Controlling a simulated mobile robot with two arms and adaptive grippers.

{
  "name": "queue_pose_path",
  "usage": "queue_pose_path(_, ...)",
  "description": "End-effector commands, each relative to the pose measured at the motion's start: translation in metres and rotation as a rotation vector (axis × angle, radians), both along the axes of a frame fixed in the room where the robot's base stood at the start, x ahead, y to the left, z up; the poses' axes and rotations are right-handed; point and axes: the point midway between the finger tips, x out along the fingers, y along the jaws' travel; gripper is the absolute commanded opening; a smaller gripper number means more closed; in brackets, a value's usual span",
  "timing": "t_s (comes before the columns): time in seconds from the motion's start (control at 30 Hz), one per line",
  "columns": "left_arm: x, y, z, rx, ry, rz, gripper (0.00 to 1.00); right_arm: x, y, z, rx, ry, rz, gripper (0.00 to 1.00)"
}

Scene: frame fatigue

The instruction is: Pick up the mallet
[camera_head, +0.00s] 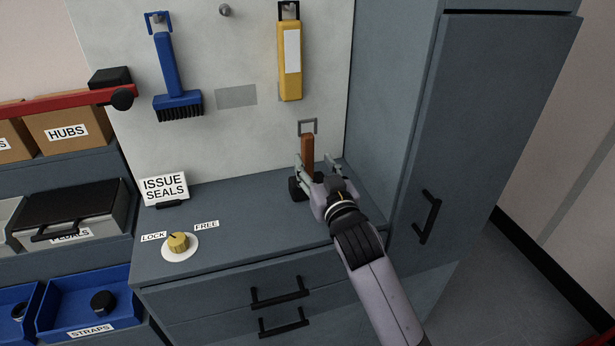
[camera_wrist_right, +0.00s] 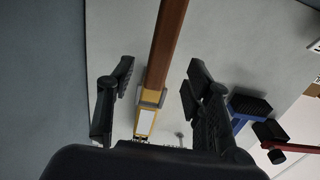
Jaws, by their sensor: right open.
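The mallet has a brown handle (camera_head: 307,150) pointing up and a dark head (camera_head: 297,187) low by the counter top, partly hidden by my gripper. In the right wrist view the handle (camera_wrist_right: 167,40) runs between the two spread fingers (camera_wrist_right: 159,78). I cannot tell whether either finger touches it. My left gripper is not in view.
A blue brush (camera_head: 168,70) and a yellow tool (camera_head: 290,60) hang on the panel. An "ISSUE SEALS" sign (camera_head: 164,188) and a yellow knob (camera_head: 178,242) are left on the counter (camera_head: 250,215). A tall cabinet (camera_head: 460,130) stands right. A red bar (camera_head: 60,103) juts in from the left.

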Motion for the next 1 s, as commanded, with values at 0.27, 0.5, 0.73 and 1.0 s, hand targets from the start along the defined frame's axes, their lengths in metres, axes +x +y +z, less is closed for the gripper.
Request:
queue_pose_path(0.27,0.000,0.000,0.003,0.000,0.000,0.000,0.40,0.018,0.005,0.000,0.000,0.001,0.000,0.47)
queue_pose_path(0.5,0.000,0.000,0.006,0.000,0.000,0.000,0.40,0.048,0.015,-0.002,-0.001,0.000,-0.001,0.47)
queue_pose_path(0.73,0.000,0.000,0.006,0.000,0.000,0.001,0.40,0.058,0.018,-0.003,0.000,0.001,0.000,0.47)
queue_pose_path(1.0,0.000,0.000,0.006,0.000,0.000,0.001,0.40,0.057,0.018,-0.003,0.000,0.001,0.000,0.39)
